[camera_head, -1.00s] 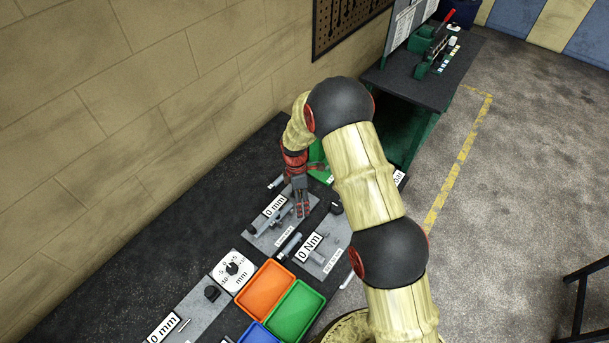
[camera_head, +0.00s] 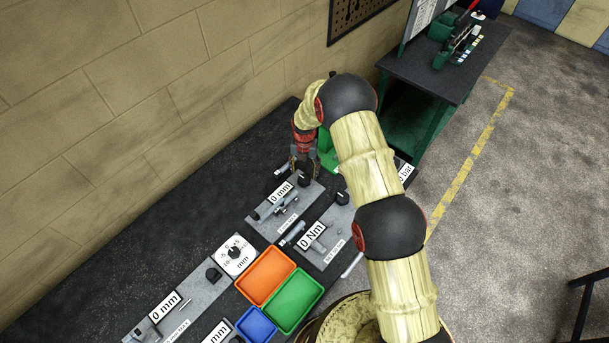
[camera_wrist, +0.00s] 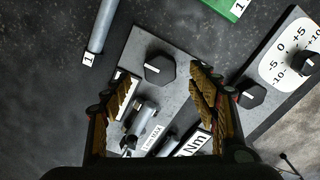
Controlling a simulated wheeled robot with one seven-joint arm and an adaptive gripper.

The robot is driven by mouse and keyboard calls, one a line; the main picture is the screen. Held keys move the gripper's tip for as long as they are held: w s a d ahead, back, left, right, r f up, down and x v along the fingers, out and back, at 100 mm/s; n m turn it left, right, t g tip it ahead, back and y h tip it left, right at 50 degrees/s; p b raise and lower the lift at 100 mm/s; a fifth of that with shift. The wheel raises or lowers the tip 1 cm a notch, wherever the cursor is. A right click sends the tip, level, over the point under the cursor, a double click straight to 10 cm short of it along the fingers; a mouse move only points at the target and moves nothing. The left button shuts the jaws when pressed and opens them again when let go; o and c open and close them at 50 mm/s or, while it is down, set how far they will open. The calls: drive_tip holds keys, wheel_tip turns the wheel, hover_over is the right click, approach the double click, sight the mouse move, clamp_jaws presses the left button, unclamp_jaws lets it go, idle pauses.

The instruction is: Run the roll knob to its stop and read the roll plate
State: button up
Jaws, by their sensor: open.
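A black knob (camera_wrist: 160,68) with a white mark stands on a grey plate (camera_wrist: 190,98). In the wrist view it lies between the tips of my open gripper (camera_wrist: 162,80), with a visible gap on each side. I cannot tell how far the tips are above it. In the head view my gripper (camera_head: 303,164) is over the far end of a plate whose sign (camera_head: 281,193) reads "0 mm".
A plate with a sign (camera_head: 312,234) reading "0 Nm" lies beside it. A white dial (camera_head: 236,254) marked in mm is nearer. Orange (camera_head: 247,291), green (camera_head: 314,303) and blue (camera_head: 246,332) trays sit in front. A grey cylinder (camera_wrist: 102,25) lies close to the knob's plate.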

sight(304, 177)
drive_tip(key=shift+f+p, duration=0.45)
drive_tip(key=shift+f, duration=1.9)
drive_tip(key=c, duration=0.3)
drive_tip(key=c, duration=0.8)
drive_tip(key=shift+c, duration=0.3)
drive_tip(key=shift+w+m+b, duration=0.1)
drive_tip(key=shift+m+b, duration=0.2)
drive_tip(key=shift+b, duration=0.2)
